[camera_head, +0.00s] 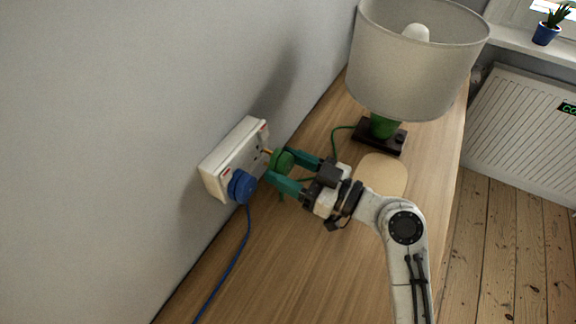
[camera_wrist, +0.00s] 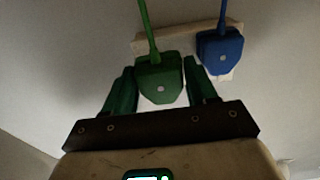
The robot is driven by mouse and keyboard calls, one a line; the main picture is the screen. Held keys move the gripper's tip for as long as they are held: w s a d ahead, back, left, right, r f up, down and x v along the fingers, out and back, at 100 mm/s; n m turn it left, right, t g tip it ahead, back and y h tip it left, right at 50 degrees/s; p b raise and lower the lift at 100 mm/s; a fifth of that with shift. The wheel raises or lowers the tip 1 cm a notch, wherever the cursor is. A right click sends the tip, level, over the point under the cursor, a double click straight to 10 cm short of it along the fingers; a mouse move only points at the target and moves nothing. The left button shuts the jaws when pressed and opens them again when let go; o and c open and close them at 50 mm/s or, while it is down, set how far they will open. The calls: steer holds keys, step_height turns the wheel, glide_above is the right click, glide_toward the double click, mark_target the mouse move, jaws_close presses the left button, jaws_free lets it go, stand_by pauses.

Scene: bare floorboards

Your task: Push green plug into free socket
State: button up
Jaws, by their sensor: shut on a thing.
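The green plug (camera_head: 282,161) is between the teal fingers of my gripper (camera_head: 286,172), which is shut on it. Its brass pins point at the free socket (camera_head: 258,152) on the right part of the white wall plate (camera_head: 213,176). The pins look close to the socket face; I cannot tell whether they touch it. In the wrist view the green plug (camera_wrist: 160,80) sits between the fingers (camera_wrist: 160,85), with its green cord running upward. A blue plug (camera_head: 241,186) fills the other socket and also shows in the wrist view (camera_wrist: 220,52).
A lamp with a grey shade (camera_head: 413,62) and dark base (camera_head: 380,137) stands on the wooden tabletop (camera_head: 270,262), behind my gripper. A blue cord (camera_head: 232,262) hangs from the blue plug. A round beige piece (camera_head: 383,172) lies near the lamp.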

steer(key=shift+s+f+b, duration=0.15)
steer(key=shift+b, duration=0.45)
steer(key=shift+w+a+r, duration=0.2)
steer(key=shift+a+r, duration=0.05)
steer(key=shift+a, duration=0.25)
